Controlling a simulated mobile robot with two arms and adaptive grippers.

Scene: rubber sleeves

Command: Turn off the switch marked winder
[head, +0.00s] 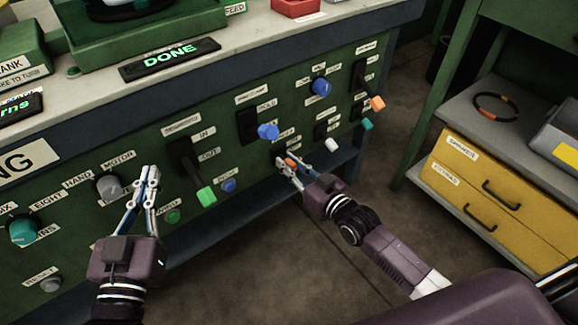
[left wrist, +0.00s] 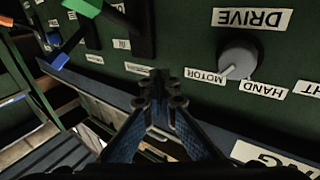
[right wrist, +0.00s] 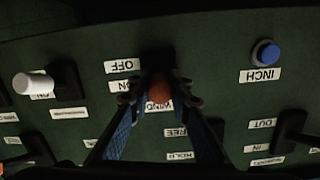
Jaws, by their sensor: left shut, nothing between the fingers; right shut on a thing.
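The winder switch is a small black lever with an orange tip (head: 291,162), low on the green panel; the tip also shows in the right wrist view (right wrist: 159,90). Its OFF label (right wrist: 122,66), ON label and partly covered WINDER label sit around it. My right gripper (head: 287,167) is shut on the orange tip, with a finger on each side. The fingers hide part of the lever, and I cannot tell its setting. My left gripper (head: 147,174) is shut and empty in front of the panel, beside the grey DRIVE knob (left wrist: 238,59).
Beside the winder switch are a white-tipped switch (right wrist: 36,84) and the blue INCH button (right wrist: 265,52). A green-tipped lever (head: 206,196) and a blue-tipped lever (head: 268,131) project from the panel. A yellow drawer unit (head: 490,195) stands at right; floor between is clear.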

